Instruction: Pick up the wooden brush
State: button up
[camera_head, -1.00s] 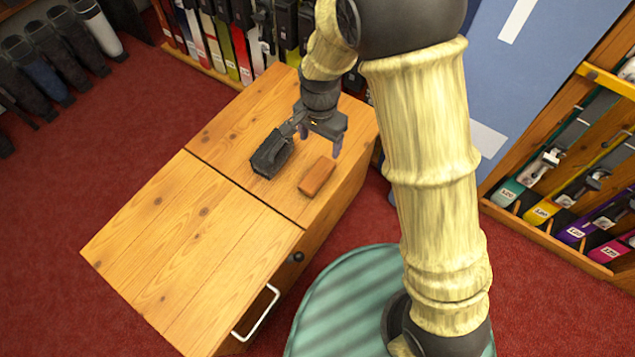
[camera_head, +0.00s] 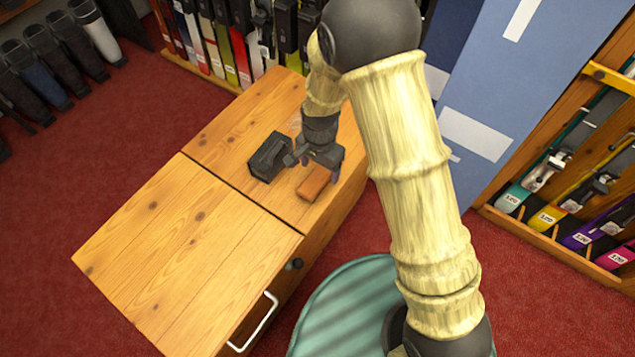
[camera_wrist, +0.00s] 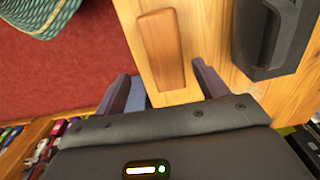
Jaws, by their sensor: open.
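The wooden brush (camera_head: 313,183) is a reddish-brown block lying on the wooden bench top near its right edge. In the wrist view the brush (camera_wrist: 161,48) lies lengthwise ahead of the fingers, slightly left of the middle of the picture. My gripper (camera_head: 318,166) is above the bench at the far end of the brush. I see no contact with the brush.
A dark grey box-like object (camera_head: 269,157) lies on the bench just left of the brush, and it fills the upper right of the wrist view (camera_wrist: 275,35). The near bench top (camera_head: 185,245) is clear. A rack of coloured items (camera_head: 225,40) stands behind.

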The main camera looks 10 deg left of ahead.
aim_at(318, 177)
jog(key=shift+f, duration=0.6)
jog(key=f, duration=0.1)
jog(key=f+b, duration=0.1)
jog(key=f, duration=0.1)
jog(key=f+b, duration=0.1)
jog(key=f, duration=0.1)
jog(key=shift+w+a, duration=0.25)
jog(key=shift+a, duration=0.1)
jog(key=shift+s+f, duration=0.1)
jog(key=shift+f, duration=0.05)
